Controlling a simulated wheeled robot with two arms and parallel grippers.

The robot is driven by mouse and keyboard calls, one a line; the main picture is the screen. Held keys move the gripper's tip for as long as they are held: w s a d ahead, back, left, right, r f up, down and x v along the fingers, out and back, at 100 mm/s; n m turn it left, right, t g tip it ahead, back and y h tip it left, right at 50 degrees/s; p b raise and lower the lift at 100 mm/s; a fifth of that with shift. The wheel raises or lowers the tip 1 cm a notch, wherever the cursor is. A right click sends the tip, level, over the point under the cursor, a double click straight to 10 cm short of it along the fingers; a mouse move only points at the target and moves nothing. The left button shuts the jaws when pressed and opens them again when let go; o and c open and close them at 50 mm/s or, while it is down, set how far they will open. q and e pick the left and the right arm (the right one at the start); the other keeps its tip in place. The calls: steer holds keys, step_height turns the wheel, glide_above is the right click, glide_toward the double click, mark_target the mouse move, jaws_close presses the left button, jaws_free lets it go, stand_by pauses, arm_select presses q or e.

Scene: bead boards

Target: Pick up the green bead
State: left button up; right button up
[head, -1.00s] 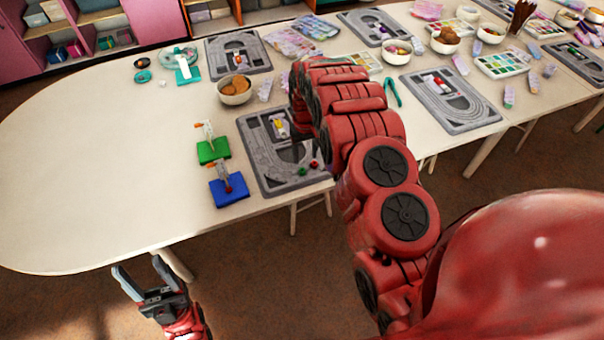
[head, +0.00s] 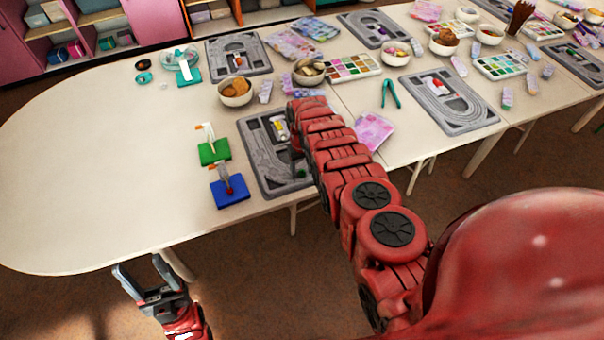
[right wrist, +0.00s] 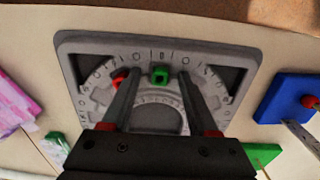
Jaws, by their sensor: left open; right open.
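The green bead (right wrist: 161,75) lies on the grey bead board (right wrist: 90,45) near its edge. In the head view the green bead (head: 301,174) shows small at the board's near end (head: 275,187), beside my right arm. My right gripper (right wrist: 159,72) is open above the board, and the green bead shows between its fingertips, with a gap on both sides. A red bead (right wrist: 119,78) is partly hidden by the left finger in the wrist view and is hidden by my arm in the head view. My left gripper (head: 138,264) is open and empty, off the table's front edge.
A blue base (head: 230,194) and a green base (head: 214,153) with uprights stand left of the board. A bowl (head: 235,92) is behind it. A pink patterned packet (head: 373,131) lies right of my arm. The table's left end is clear.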

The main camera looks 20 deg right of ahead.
jaws_close()
stand_by(0.3)
steer(key=shift+w+r, duration=0.1)
steer(key=shift+r, duration=0.05)
stand_by(0.3)
